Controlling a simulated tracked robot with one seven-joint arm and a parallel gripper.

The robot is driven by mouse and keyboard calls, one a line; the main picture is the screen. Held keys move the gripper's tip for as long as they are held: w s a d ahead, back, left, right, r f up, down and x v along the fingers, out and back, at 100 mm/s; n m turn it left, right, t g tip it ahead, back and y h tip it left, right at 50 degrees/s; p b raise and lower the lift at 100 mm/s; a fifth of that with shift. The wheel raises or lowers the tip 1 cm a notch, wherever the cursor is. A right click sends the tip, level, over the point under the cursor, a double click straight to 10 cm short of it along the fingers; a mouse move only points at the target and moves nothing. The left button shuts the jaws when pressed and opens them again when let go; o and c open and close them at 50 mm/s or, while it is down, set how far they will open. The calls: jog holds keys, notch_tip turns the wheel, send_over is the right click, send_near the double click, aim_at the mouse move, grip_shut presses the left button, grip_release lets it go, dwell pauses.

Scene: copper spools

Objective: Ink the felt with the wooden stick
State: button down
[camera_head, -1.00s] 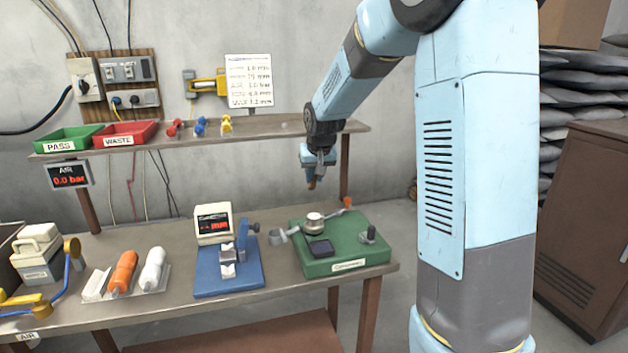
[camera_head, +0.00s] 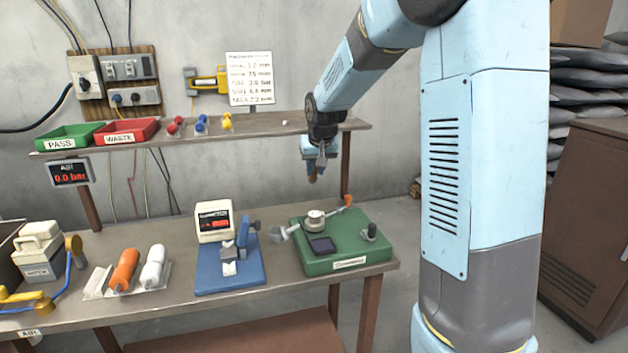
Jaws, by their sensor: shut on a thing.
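My gripper (camera_head: 314,172) hangs in the air above the back of the green base (camera_head: 345,262), below the shelf's edge. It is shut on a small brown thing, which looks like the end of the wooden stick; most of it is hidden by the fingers. On the green base lies a dark square pad (camera_head: 322,246), and behind it stands a round, pale-topped metal piece (camera_head: 314,219). I cannot tell for sure which of these is the felt. The gripper is apart from both.
The shelf (camera_head: 265,130) is close behind the gripper.

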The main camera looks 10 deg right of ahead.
jog(key=s+r, duration=0.5)
jog(key=shift+t, duration=0.5)
jog(key=shift+w+f, duration=0.1)
jog(key=shift+f, duration=2.35)
